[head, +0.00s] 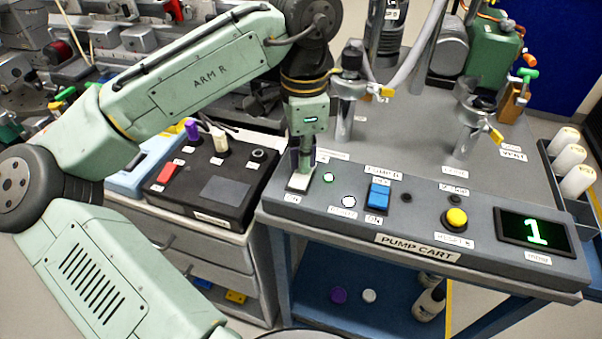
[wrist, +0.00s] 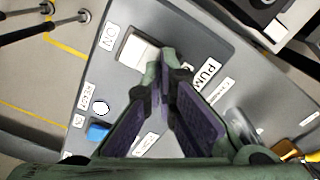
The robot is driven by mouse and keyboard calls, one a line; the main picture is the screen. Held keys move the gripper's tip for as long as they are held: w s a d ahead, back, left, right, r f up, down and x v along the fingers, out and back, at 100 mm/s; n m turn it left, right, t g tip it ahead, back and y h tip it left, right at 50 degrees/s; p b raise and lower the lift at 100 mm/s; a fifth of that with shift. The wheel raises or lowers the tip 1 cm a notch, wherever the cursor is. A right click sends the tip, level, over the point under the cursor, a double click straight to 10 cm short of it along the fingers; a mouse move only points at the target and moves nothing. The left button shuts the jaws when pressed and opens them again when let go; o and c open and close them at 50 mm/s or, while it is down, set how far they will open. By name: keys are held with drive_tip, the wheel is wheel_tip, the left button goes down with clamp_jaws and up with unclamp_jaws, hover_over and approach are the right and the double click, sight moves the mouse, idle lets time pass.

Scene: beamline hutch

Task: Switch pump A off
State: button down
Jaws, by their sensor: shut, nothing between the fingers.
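The white rocker switch (head: 299,182) sits at the left end of the pump cart's sloped panel, with an ON label (head: 293,198) at its near end. It also shows in the wrist view (wrist: 138,50). My gripper (head: 304,164) is shut and empty, pointing down over the far part of this switch. In the wrist view my fingertips (wrist: 165,60) overlap the switch's edge; I cannot tell whether they touch it. The fingers hide its far end and part of the pump label (wrist: 207,74). The switch's tilt is unclear. A green lamp (head: 328,176) beside it is lit.
A blue rocker (head: 379,196) labelled PUMP B, a white round button or lamp (head: 349,201), a yellow button (head: 456,218) and a display reading 1 (head: 536,232) share the panel. A black control box (head: 210,178) stands left. Valves and hoses stand behind on the cart.

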drive_tip(key=shift+f, duration=0.2)
wheel_tip(320, 180, up, 5)
drive_tip(key=p, duration=0.5)
drive_tip(key=shift+r, duration=1.05)
drive_tip(key=shift+w+d, duration=0.1)
